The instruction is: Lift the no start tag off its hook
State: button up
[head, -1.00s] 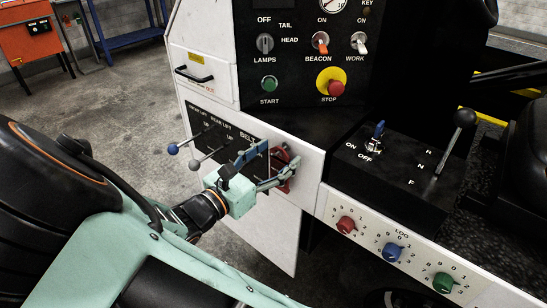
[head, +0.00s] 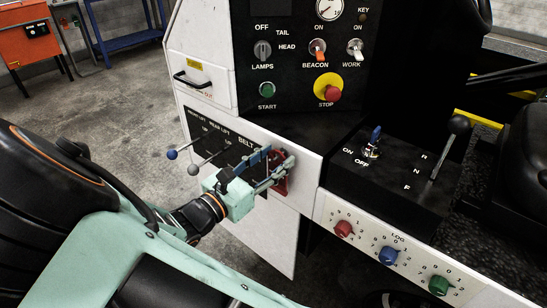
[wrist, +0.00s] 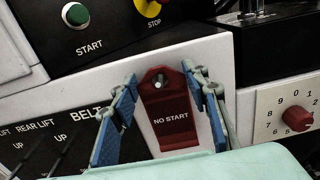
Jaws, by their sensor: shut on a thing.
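The no start tag (wrist: 170,120) is a red plate with white lettering and a hole near its top. In the wrist view it hangs on the white panel, with a grey hook (wrist: 159,84) showing in the hole. My gripper (wrist: 160,76) has its blue-padded fingers on the left and right of the tag's upper part and is shut on it. In the head view my gripper (head: 281,160) reaches the panel at the right of the belt controls. The tag (head: 281,186) shows there only partly, behind the fingers.
Lift levers with blue (head: 172,154) and grey (head: 193,169) knobs stick out left of my gripper. Above are the green start button (head: 267,89) and red stop button (head: 333,93). A red dial (head: 343,229) sits on the lower right panel.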

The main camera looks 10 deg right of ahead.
jog(key=shift+s+a, duration=0.1)
jog(key=shift+s+a+r+p, duration=0.25)
jog(key=shift+s+a+p, duration=0.15)
jog(key=shift+a+p, duration=0.25)
jog(key=shift+s+a+r+p, duration=0.5)
jog(key=shift+a+p, duration=0.25)
jog(key=shift+p, duration=0.2)
jog(key=shift+p+v, duration=1)
jog(key=shift+v, duration=1.6)
